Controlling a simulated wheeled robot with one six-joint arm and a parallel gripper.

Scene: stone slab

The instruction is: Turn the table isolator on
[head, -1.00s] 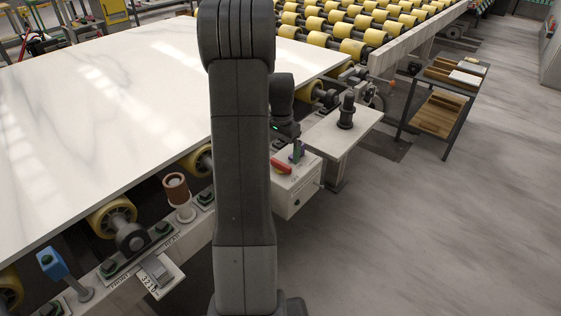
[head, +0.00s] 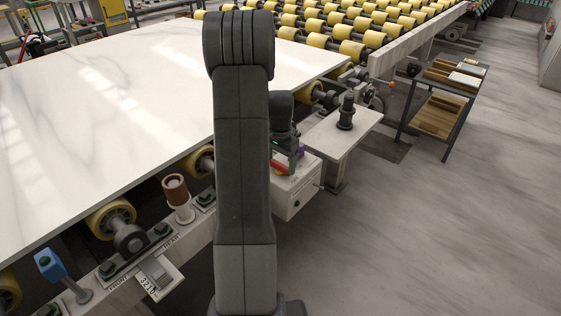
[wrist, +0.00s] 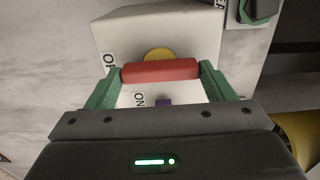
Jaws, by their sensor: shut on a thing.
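The isolator is a pale box (head: 296,196) on the side of the table frame, just right of my arm in the head view. Its red handle (wrist: 160,71) lies crosswise in the wrist view, in front of a yellow disc (wrist: 159,54). My gripper (wrist: 160,75) is shut on the red handle, with one green finger at each end of it. An "ON" label (wrist: 140,99) shows below the handle, and a partly cut-off "OF" label (wrist: 110,60) shows to its left. In the head view the handle (head: 280,168) is partly hidden by my arm and gripper.
A white marble slab (head: 110,90) lies on yellow rollers at the left. A small side table (head: 335,130) bearing a dark post (head: 346,112) stands close behind the box.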

